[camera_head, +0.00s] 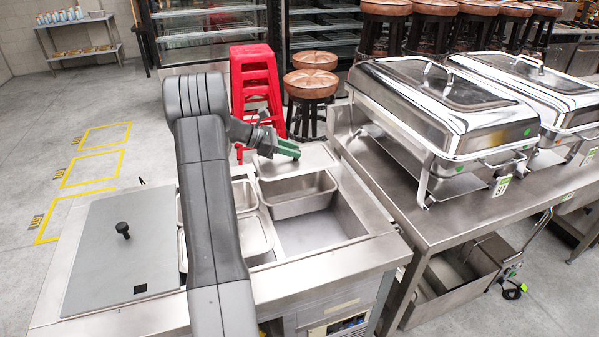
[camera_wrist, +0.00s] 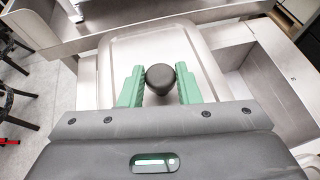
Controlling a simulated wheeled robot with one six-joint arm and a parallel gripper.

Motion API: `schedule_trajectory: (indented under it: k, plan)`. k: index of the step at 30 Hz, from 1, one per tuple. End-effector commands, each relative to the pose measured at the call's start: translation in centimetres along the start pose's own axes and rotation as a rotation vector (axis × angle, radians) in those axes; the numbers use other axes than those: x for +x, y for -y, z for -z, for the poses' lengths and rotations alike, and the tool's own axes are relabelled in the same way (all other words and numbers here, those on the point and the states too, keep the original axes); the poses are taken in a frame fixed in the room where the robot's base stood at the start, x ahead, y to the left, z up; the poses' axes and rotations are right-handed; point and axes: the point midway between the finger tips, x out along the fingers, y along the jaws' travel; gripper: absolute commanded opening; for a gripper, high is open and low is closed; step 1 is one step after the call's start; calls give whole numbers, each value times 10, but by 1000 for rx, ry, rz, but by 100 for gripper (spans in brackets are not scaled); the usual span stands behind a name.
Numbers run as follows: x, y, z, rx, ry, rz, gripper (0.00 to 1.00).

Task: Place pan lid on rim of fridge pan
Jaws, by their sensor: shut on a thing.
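My gripper (camera_head: 285,148) is over the far end of the fridge counter, partly behind my arm in the head view. In the wrist view its green fingers (camera_wrist: 160,88) are shut on the black knob (camera_wrist: 160,75) of a steel pan lid (camera_wrist: 140,48). The lid (camera_head: 268,168) lies level below the fingers at the back of the fridge well. An open steel fridge pan (camera_head: 299,192) sits just in front of it. I cannot tell whether the lid touches a rim beneath it. Other pans (camera_head: 255,240) are partly hidden by my arm.
A grey cover with a black knob (camera_head: 110,260) lies on the counter's left. An empty well (camera_head: 312,235) is open in front of the pan. A steel table (camera_head: 440,220) with chafing dishes (camera_head: 445,105) stands close on the right. Red stools (camera_head: 253,80) stand behind.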

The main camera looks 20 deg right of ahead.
Motion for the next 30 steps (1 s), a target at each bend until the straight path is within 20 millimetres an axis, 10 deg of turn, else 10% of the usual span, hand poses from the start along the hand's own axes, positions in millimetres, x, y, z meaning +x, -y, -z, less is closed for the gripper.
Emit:
schedule_trajectory:
  k: [30]
  plan:
    - [43,-3,88,-1,2,-3,0]
